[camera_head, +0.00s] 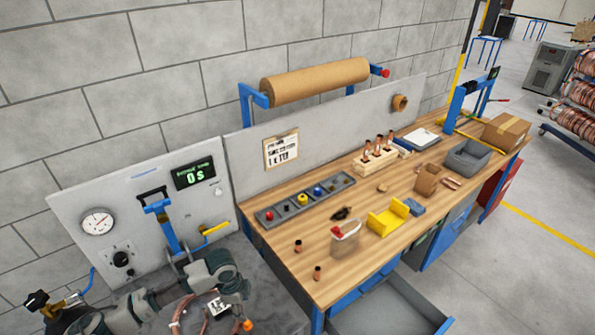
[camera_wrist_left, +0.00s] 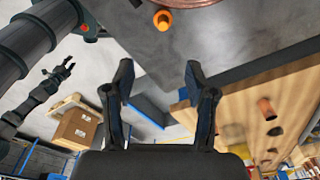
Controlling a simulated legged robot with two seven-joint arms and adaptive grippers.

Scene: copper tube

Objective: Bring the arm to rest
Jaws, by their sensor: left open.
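My left gripper (camera_wrist_left: 158,78) is open in the left wrist view, with its two dark fingers apart and nothing between them. Floor and a bench edge show beyond the fingers. In the head view dark green-grey links of my left arm (camera_head: 212,272) lie low at the left, over the grey bench. The fingers are hard to make out there. A copper tube (camera_head: 192,318) lies on the grey bench, with an orange part (camera_head: 247,325) near it; that part also shows in the left wrist view (camera_wrist_left: 163,20). A small dark gripper (camera_wrist_left: 62,70), apparently my right one, shows at the left there.
The wooden bench (camera_head: 285,278) holds a grey tray (camera_head: 270,215), a yellow holder (camera_head: 388,218) and small copper fittings (camera_head: 298,246). An open drawer (camera_head: 385,310) juts out in front.

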